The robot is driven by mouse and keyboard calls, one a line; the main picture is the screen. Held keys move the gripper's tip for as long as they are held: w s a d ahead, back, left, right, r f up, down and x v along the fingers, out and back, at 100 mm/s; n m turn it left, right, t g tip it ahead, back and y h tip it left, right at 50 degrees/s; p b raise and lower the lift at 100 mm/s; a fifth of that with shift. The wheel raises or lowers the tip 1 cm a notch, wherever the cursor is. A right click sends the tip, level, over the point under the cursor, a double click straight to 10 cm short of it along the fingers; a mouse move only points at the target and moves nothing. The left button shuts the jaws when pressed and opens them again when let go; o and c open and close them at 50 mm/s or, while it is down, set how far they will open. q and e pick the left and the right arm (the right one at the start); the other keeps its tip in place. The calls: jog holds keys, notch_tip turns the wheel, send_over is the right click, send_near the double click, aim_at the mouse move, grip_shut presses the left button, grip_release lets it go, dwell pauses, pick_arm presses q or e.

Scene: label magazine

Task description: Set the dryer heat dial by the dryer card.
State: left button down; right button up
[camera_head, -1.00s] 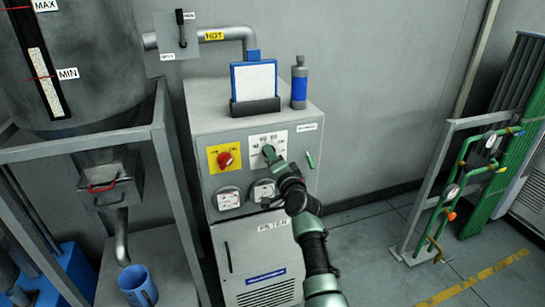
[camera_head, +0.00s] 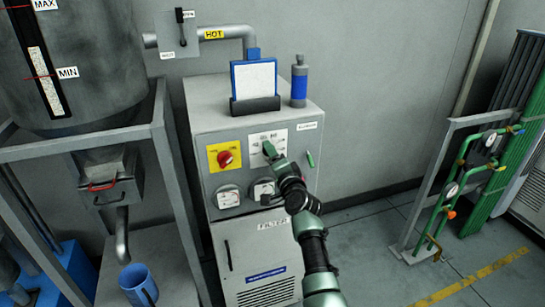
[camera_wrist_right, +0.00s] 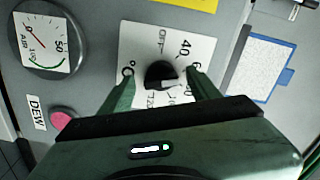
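The dryer heat dial is a black knob (camera_wrist_right: 160,74) on a white plate (camera_wrist_right: 140,46) marked OFF, 40 and higher numbers, partly hidden. A pale mark on the knob faces the lower right in the right wrist view; the exact number it meets is unclear. My right gripper (camera_wrist_right: 160,92) is open, one finger on each side of the knob, with a gap showing on the left. In the head view my right gripper (camera_head: 269,149) covers the dial. The likely dryer card, a white sheet in a blue frame (camera_head: 254,77), stands on the dryer; its writing is unreadable. My left gripper is not in view.
A red knob on a yellow plate (camera_head: 225,158) is left of the dial. Gauges (camera_head: 229,197) sit below. A blue-banded bottle (camera_head: 299,82) stands beside the card. A green pipe rack (camera_head: 462,180) is at the right. The floor between is clear.

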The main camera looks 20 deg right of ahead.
jog(key=s+p, duration=0.4)
jog(key=s, duration=0.3)
jog(key=shift+s+d, duration=0.15)
jog(key=shift+s, duration=0.25)
